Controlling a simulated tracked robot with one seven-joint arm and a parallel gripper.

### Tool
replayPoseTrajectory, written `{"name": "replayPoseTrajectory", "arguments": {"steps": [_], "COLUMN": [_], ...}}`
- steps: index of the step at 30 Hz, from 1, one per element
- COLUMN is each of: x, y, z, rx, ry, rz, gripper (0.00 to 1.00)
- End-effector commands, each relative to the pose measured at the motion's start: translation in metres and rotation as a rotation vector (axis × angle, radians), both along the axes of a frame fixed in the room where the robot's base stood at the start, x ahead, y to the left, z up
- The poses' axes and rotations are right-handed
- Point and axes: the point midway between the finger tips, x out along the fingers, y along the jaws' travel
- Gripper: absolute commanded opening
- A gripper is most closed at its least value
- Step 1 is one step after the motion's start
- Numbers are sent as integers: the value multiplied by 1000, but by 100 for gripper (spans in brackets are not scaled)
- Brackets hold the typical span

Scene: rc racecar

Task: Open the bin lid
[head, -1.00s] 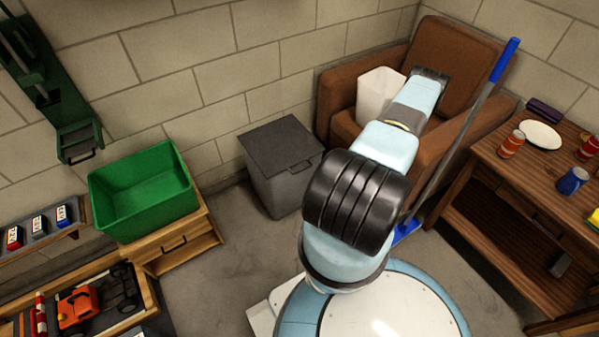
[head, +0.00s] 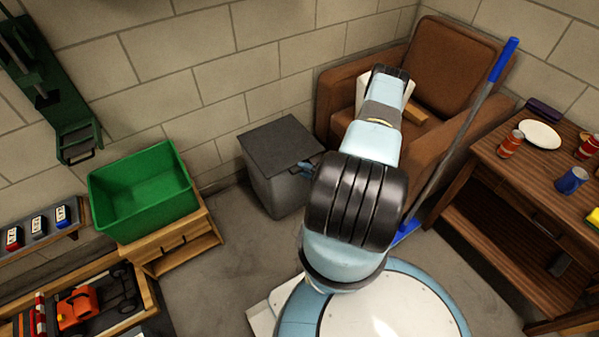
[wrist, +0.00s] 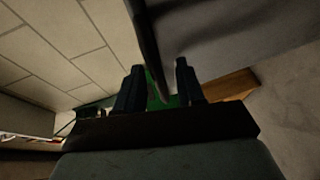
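The grey bin (head: 272,185) stands on the floor against the wall, with its flat dark lid (head: 278,142) closed on top. My gripper (head: 306,168) is at the bin's right front side, just below the lid's edge, partly hidden by my arm. In the wrist view my gripper (wrist: 160,66) shows two dark fingers set apart. A dark narrow edge, seemingly the lid's rim or handle, runs down between them. I cannot tell whether the fingers touch it.
A green crate (head: 142,200) sits on a wooden drawer box left of the bin. A brown armchair (head: 455,70) holding a white container (head: 399,100) stands behind my arm. A blue-handled mop (head: 455,135) leans between it and a wooden table (head: 487,147). Floor is clear before the bin.

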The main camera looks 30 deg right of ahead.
Motion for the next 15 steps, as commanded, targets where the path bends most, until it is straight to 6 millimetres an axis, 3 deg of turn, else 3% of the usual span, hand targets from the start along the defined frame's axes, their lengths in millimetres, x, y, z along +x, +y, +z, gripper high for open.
{"name": "replayPoseTrajectory", "arguments": {"steps": [11, 15], "x": [6, 6], "y": [3, 3], "z": [-1, -1], "rx": [0, 0], "ry": [0, 0], "rz": [0, 0], "gripper": [38, 28]}}
